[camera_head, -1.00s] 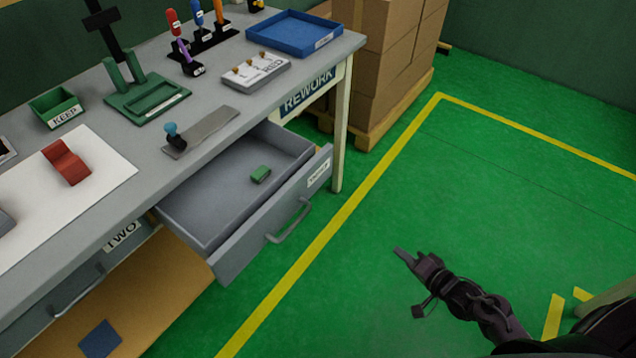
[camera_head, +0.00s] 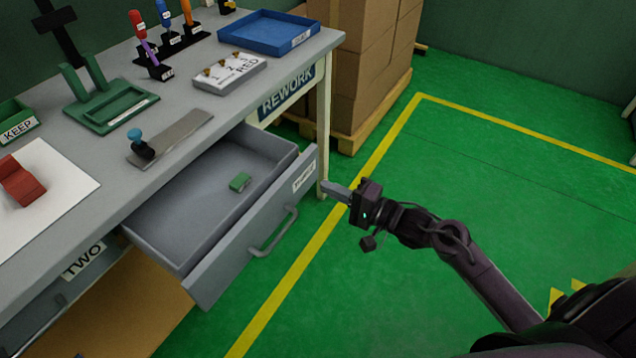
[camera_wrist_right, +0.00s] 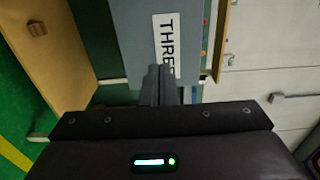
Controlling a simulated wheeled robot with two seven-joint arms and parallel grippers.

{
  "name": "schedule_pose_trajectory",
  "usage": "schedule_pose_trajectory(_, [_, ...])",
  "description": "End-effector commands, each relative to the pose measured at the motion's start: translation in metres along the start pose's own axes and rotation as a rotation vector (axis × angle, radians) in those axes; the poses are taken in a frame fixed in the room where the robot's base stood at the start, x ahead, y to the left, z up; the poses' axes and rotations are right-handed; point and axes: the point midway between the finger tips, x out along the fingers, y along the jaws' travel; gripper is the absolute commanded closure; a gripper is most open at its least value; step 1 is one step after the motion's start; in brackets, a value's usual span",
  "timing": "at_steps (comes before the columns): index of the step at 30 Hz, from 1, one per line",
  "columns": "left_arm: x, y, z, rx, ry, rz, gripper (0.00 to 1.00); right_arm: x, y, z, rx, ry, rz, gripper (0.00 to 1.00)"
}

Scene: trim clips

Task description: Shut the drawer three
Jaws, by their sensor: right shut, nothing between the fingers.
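Drawer three (camera_head: 232,250) is a grey drawer pulled out from under the workbench, with a bar handle (camera_head: 273,235) on its front. My left gripper is not in view.
The bench top (camera_head: 215,105) holds a blue tray (camera_head: 268,32), a green fixture (camera_head: 105,100) and several tools. Stacked cardboard boxes (camera_head: 370,60) stand on a pallet behind the bench's right end. The green floor (camera_head: 480,190) to the right is clear.

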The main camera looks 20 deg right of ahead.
Motion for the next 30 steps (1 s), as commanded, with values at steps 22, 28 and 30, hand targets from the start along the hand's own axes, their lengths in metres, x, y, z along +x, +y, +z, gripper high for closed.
schedule_pose_trajectory(22, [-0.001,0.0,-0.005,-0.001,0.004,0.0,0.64,0.037,0.001,0.0,-0.001,0.002,0.001,1.0])
schedule_pose_trajectory(28, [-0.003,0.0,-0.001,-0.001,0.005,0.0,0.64,0.044,-0.001,0.0,0.0,0.002,-0.001,1.0])
schedule_pose_trajectory(30, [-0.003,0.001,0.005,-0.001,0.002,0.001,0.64,0.049,-0.002,0.0,0.001,0.002,-0.001,1.0])
